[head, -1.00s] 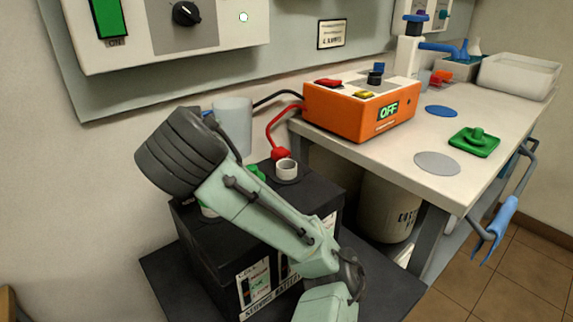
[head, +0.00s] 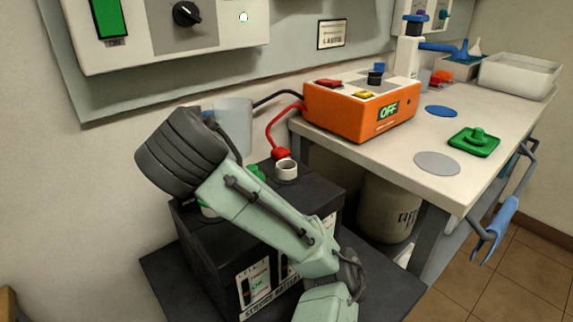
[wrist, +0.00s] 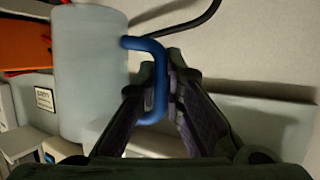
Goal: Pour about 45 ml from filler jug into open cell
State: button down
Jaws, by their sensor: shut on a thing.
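The filler jug (head: 233,122) is a pale translucent cylinder with a blue handle. It is held in the air at the back left of the black battery (head: 222,248), near the wall. In the wrist view the jug (wrist: 92,72) is at left, and my gripper (wrist: 160,88) is shut on its blue handle (wrist: 160,75). The head view mostly hides my gripper behind my wrist. The open cell (head: 286,169) shows as a white ring with a dark hole on the battery top, right of and below the jug. I cannot see liquid or its level.
Green caps (head: 256,173) sit on other cells, partly hidden by my arm. A red clamp (head: 281,154) with a cable is beside the open cell. An orange charger (head: 360,112) reading OFF stands on the bench (head: 385,152). The wall is close behind the jug.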

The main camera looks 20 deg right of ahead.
jog(key=c, duration=2.3)
grip_release()
grip_shut()
jog(key=shift+r, duration=0.15)
notch_tip(320, 180, up, 5)
jog(key=p, duration=0.5)
jog(key=shift+s+f, duration=0.1)
jog(key=shift+f, duration=0.1)
